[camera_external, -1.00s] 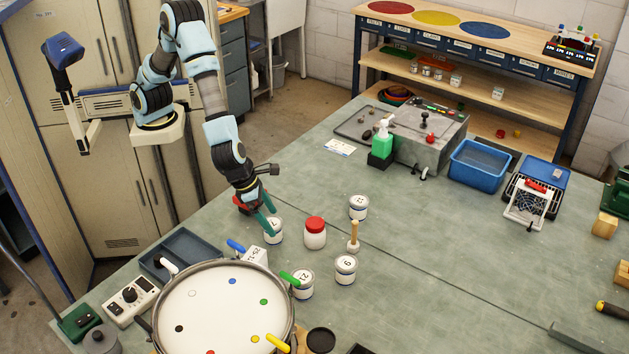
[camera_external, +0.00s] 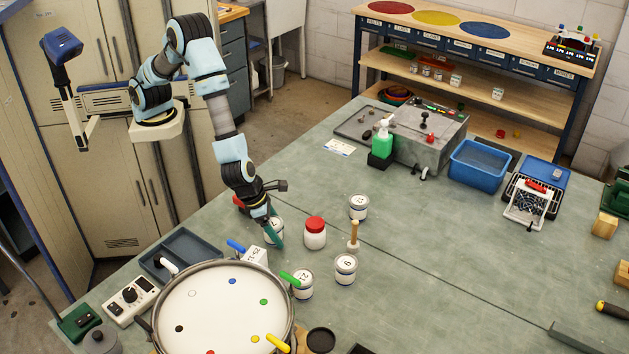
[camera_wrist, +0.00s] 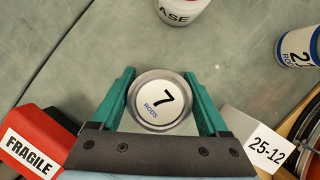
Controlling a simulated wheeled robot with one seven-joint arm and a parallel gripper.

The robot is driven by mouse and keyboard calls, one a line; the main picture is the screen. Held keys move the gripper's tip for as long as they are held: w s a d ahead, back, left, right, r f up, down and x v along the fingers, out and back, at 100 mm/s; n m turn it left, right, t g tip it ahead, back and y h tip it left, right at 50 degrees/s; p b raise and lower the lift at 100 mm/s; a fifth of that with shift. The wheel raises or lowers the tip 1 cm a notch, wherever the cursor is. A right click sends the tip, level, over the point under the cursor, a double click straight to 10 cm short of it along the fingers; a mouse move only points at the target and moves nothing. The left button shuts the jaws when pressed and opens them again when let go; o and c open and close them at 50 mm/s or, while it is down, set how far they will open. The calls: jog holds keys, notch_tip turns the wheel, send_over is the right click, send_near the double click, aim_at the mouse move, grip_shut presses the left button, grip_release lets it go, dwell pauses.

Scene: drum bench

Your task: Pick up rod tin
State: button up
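A white rod tin (camera_wrist: 162,102) with a silver rim, labelled "7 RODS", stands upright in the wrist view; it shows partly behind my finger in the external view (camera_external: 268,233). My gripper (camera_wrist: 158,85) points down with its green fingers on opposite sides of this tin. The fingers are spread, close to its rim; contact cannot be made out clearly. In the external view my gripper (camera_external: 267,228) is low at the tin. Another tin marked "RODS" (camera_wrist: 297,50) is cut off at the right. Similar numbered tins stand nearby, including one marked 9 (camera_external: 346,272).
A red FRAGILE box (camera_wrist: 35,140) and a white 25-12 box (camera_wrist: 255,140) flank my gripper closely. A white jar with a red lid (camera_external: 315,226) and a wooden peg (camera_external: 353,236) stand to the right. A drum (camera_external: 215,310) is in front.

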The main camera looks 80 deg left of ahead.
jog(key=c, duration=1)
